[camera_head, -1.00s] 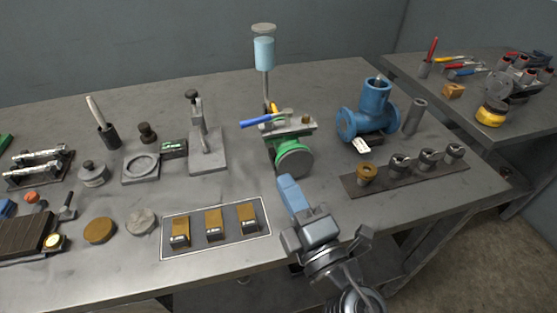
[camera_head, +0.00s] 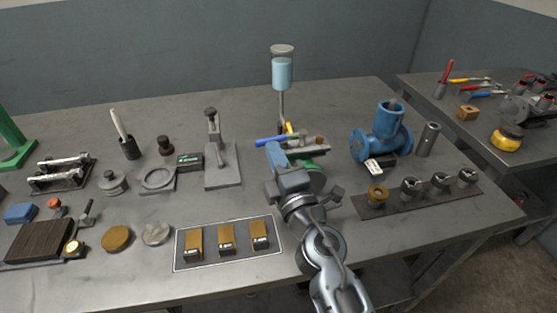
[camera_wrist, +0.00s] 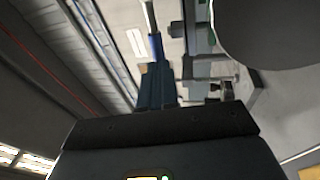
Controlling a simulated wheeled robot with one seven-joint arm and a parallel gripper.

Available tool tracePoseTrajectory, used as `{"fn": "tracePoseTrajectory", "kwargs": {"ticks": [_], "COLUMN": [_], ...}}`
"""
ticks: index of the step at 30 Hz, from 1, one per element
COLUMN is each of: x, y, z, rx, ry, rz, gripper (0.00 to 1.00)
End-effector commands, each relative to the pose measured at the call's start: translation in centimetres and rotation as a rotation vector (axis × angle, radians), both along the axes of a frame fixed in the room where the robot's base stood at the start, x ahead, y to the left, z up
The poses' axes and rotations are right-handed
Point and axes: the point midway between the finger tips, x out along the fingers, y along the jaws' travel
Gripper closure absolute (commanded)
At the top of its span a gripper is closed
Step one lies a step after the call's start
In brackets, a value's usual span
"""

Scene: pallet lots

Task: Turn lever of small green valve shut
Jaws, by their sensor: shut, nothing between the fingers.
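The small green valve (camera_head: 318,161) stands near the middle of the bench in the head view, mostly hidden behind my gripper. A blue-handled lever (camera_head: 266,142) sticks out to the left near its top, and a yellow handle (camera_head: 289,128) rises beside it. My gripper (camera_head: 273,146) is shut and empty. Its blue fingers overlap the valve's left side, just below the blue lever in the picture. In the wrist view the shut fingers (camera_wrist: 157,82) point at a narrow blue bar (camera_wrist: 156,46), which looks like the lever. I cannot tell whether they touch.
A light-blue cup on a post (camera_head: 282,72) rises behind the valve. A blue pipe fitting (camera_head: 381,139) and a holder strip (camera_head: 416,195) stand right. A grey clamp stand (camera_head: 220,160) is left, and a tray with brass blocks (camera_head: 228,242) lies in front.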

Motion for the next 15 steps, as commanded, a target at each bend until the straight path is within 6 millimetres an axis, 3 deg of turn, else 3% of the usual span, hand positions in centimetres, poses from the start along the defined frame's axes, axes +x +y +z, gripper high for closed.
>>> {"fn": "tracePoseTrajectory", "kwargs": {"ticks": [15], "x": [1.1], "y": [0.9], "z": [0.1], "rx": [0.003], "ry": [-0.004], "rz": [-0.091], "gripper": [1.00]}}
